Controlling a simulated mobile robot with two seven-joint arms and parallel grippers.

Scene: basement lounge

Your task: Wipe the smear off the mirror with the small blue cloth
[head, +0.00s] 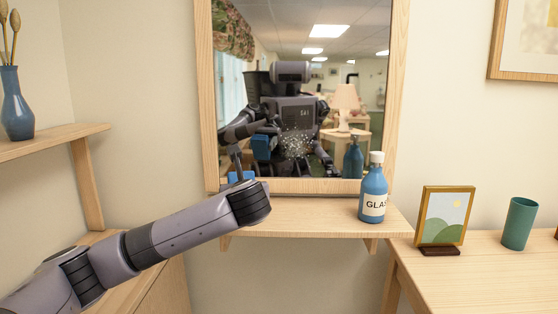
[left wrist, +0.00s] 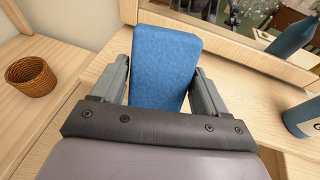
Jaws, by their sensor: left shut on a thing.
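The mirror (head: 350,80) stands upright in a pale wood frame above a narrow shelf. A whitish speckled smear (head: 297,144) marks its lower middle. My left gripper (head: 240,172) is at the mirror's lower left, mostly hidden behind my own wrist. It is shut on the small blue cloth (head: 234,177), of which only a little shows in the head view. In the left wrist view the cloth (left wrist: 165,68) looks like a thick blue pad between both fingers. The cloth is left of and below the smear; I cannot tell whether it touches the frame. My right gripper is not directly in view.
A blue bottle (head: 373,192) with a white cap stands on the shelf (head: 310,218), right of centre. A picture frame (head: 444,216) and a green cup (head: 519,223) stand on the right table. A vase (head: 16,105) is at the left; a wicker basket (left wrist: 31,77) shows in the wrist view.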

